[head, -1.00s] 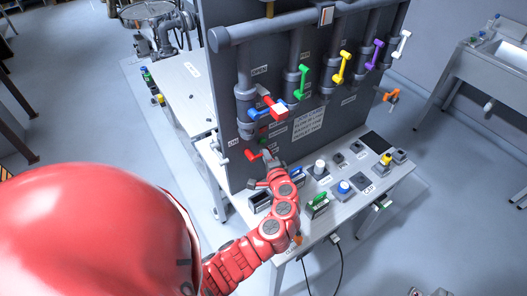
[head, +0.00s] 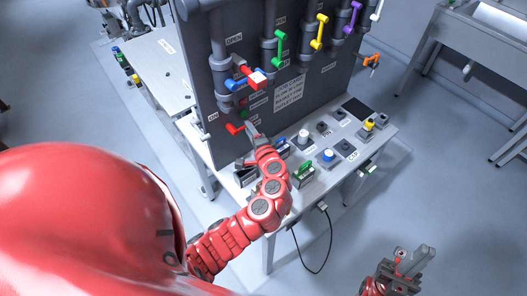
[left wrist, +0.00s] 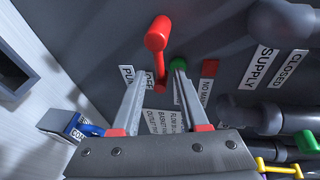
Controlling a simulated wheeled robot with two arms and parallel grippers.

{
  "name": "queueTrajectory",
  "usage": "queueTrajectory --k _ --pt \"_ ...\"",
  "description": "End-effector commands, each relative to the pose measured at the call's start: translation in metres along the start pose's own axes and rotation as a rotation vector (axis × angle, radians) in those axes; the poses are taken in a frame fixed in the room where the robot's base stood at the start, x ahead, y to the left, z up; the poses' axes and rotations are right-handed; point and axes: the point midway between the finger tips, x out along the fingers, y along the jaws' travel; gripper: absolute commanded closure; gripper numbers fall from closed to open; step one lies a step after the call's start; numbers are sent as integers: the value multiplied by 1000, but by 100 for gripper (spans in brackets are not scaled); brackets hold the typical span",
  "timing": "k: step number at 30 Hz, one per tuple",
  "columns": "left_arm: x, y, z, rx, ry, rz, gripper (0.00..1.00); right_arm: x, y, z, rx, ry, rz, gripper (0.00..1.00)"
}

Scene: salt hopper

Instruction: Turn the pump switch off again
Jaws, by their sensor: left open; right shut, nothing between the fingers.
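The pump switch is a red lever (head: 234,128) low on the left of the grey panel, near an ON label. In the left wrist view the red lever (left wrist: 157,38) stands out from the panel beside labels reading PUMP and OFF. My left gripper (head: 251,132) is just right of the lever in the head view. In the left wrist view the left gripper (left wrist: 158,72) is open, with the lever's lower part between the fingertips in the picture; contact cannot be told. My right gripper (head: 420,258) is shut and empty, low at the right, away from the panel.
A green round button (left wrist: 178,64) is close to one left fingertip. The table (head: 306,196) below the panel carries several knobs and switches. Open floor surrounds my right gripper.

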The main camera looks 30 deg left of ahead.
Motion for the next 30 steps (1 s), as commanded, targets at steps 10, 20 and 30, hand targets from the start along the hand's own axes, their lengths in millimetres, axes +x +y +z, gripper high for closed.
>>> queueTrajectory --k 10,20,30 --pt "-89 8 -4 3 14 1 56 -42 -2 7 0 0 0 100" --pt "-140 3 -3 2 5 7 56 -43 -2 7 0 0 0 100" --pt "-146 2 -2 3 2 4 56 -43 -2 7 0 0 0 100"
